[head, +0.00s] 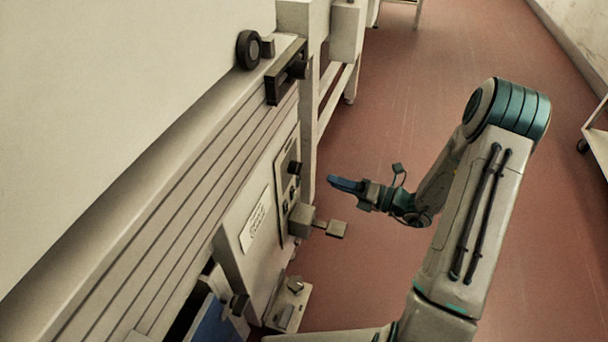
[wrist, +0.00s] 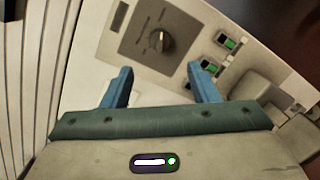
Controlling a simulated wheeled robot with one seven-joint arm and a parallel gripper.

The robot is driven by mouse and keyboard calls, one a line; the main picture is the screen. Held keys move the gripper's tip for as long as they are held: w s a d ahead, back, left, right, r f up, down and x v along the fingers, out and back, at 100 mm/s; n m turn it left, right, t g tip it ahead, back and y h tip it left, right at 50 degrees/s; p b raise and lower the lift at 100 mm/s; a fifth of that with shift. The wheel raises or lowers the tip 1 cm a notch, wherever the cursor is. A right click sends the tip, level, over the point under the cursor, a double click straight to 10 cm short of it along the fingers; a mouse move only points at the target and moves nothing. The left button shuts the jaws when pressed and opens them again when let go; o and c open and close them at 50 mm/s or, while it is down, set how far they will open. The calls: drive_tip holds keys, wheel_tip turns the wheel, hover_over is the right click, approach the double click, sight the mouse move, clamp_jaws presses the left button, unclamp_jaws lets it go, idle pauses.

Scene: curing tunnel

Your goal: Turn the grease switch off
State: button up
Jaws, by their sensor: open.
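My gripper (head: 334,183) is open and empty, with blue fingers pointing left toward the machine's control panel, apart from it. In the wrist view the open fingers (wrist: 160,80) frame a gap below a round dark knob (wrist: 161,40) with a light pointer mark, set on a dark square plate. Right of the knob are small switches with green faces, one upper (wrist: 227,41) and one lower (wrist: 214,65), the lower just above the right fingertip. Their labels are too small to read, so I cannot tell which control is the grease switch. The knob also shows in the head view (head: 295,168).
A grey box with a lever ending in a square pad (head: 337,229) juts out below the panel. A white label plate (head: 255,220) is beside it. A low box (head: 289,304) stands lower down. The red floor (head: 420,60) behind is open; a cart (head: 597,140) is at right.

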sight(296, 168)
drive_tip(key=b+x, duration=0.2)
drive_tip(key=x, duration=0.8)
drive_tip(key=shift+a, duration=0.15)
drive_tip(key=c, duration=1)
